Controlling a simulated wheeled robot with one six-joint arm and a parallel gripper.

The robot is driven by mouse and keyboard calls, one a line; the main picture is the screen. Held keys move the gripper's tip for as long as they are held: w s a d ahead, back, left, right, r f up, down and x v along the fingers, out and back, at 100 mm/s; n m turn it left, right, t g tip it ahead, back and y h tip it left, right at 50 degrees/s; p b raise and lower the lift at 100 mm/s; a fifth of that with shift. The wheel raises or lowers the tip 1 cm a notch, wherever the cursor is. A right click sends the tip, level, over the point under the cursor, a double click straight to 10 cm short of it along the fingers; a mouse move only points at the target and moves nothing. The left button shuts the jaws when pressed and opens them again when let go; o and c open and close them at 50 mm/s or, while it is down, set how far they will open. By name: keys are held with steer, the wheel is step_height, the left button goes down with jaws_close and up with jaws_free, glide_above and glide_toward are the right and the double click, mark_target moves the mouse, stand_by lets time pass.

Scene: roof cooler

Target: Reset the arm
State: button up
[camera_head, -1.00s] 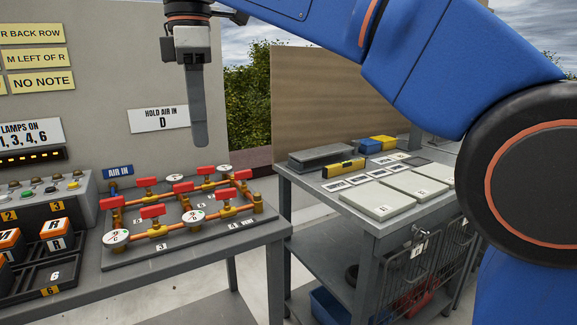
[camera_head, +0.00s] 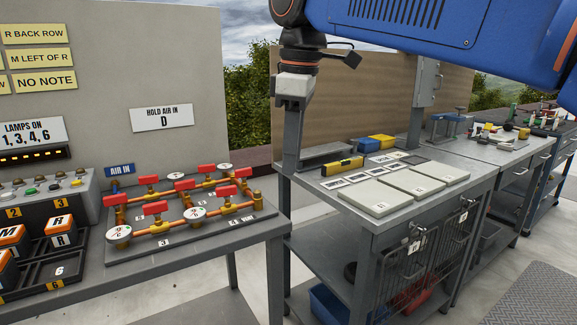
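My gripper (camera_head: 291,150) hangs from the blue arm at the upper middle of the head view and points down. Its fingers show edge-on as one grey bar, so I cannot tell whether they are open or shut. No object shows at its tip. In the picture it overlaps the left end of the right-hand workbench (camera_head: 400,218), between that bench and the pipe board. The blue arm crosses the top right of the view, above the benches.
The left table (camera_head: 150,270) holds the pipe board (camera_head: 240,220) with red-handled valves and gauges, and a lamp box (camera_head: 45,195). The right bench holds pale plates (camera_head: 377,197), a yellow level (camera_head: 342,167) and bins (camera_head: 382,141). A grey cabinet (camera_head: 427,83) stands behind. Floor shows at lower right.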

steer(key=s+d+f+m+t, duration=0.1)
steer(key=s+d+f+m, duration=0.25)
steer(key=d+f, duration=0.45)
steer(key=s+d+f+m+t, duration=0.1)
steer(key=s+d+f+m, duration=0.1)
steer(key=d+f+m, duration=0.6)
steer(key=s+d+f+m, duration=0.2)
steer(key=s+d+f, duration=0.2)
steer(key=d+f, duration=0.2)
steer(key=s+d+f+m+t, duration=0.1)
steer(key=s+d+f+m, duration=0.1)
steer(key=s+d+f, duration=0.3)
step_height(320, 180, down, 4)
steer(key=shift+s+d+f+t+h, duration=0.1)
steer(key=shift+s+d+t+h, duration=0.25)
steer(key=shift+d, duration=0.3)
steer(key=shift+a, duration=0.1)
